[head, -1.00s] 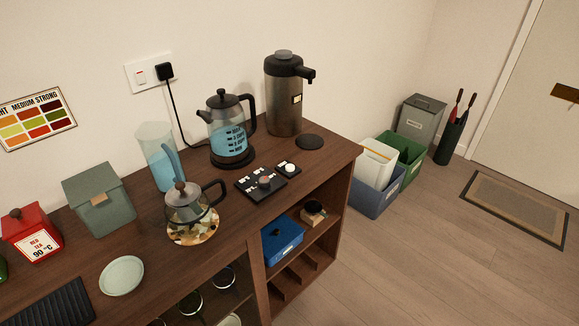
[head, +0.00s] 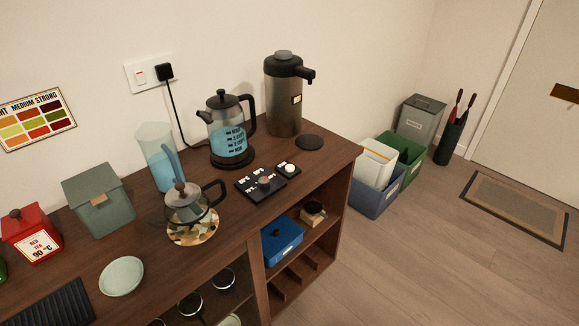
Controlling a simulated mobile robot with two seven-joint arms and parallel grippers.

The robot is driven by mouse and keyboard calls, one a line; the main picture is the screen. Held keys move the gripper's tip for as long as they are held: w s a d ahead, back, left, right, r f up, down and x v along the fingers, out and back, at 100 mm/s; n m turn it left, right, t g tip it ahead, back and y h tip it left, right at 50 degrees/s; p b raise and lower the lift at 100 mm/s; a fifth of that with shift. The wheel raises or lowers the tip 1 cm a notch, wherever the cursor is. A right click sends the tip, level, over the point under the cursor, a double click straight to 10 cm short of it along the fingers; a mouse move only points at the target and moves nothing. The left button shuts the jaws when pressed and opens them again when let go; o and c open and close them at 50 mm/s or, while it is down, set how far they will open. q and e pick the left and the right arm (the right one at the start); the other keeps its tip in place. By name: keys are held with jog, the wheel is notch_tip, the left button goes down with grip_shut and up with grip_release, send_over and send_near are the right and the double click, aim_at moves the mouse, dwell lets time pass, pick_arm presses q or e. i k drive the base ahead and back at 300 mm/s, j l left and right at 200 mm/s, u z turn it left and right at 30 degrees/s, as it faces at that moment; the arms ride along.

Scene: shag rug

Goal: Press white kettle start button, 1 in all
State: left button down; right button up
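A glass kettle (head: 224,138) with a black lid and handle and blue water inside stands on a black base (head: 232,161) on the wooden counter. A cord runs from behind it up to a wall plug. A small black pad with a round white button (head: 289,167) lies on the counter to the right of the kettle, nearer the front edge. Beside it is a larger black panel with white markings and a knob (head: 264,181). Nothing covers the white button. Neither of my grippers is in view.
A glass teapot (head: 186,205) on a patterned mat and a clear pitcher (head: 156,153) stand left of the panel. A tall metal dispenser (head: 284,103) and a black disc (head: 310,142) are behind the button. The counter (head: 328,157) is bare at its right end.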

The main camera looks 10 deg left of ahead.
aim_at(290, 168)
jog(key=i+l+u, duration=0.1)
jog(key=u, duration=0.25)
jog(key=l+u, duration=0.15)
jog(key=u, duration=0.2)
jog(key=i+l+u, duration=0.15)
jog(key=l, duration=0.15)
jog(key=i+l+u, duration=0.1)
jog(key=l, duration=0.15)
jog(key=i+l+u, duration=0.15)
jog(key=l, duration=0.15)
jog(key=i+l, duration=0.1)
jog(key=l, duration=0.45)
jog(key=i+l+u, duration=0.1)
jog(key=l, duration=0.5)
jog(key=i+l, duration=0.1)
jog(key=l, duration=0.45)
jog(key=i+l+u, duration=0.1)
jog(key=l, duration=0.45)
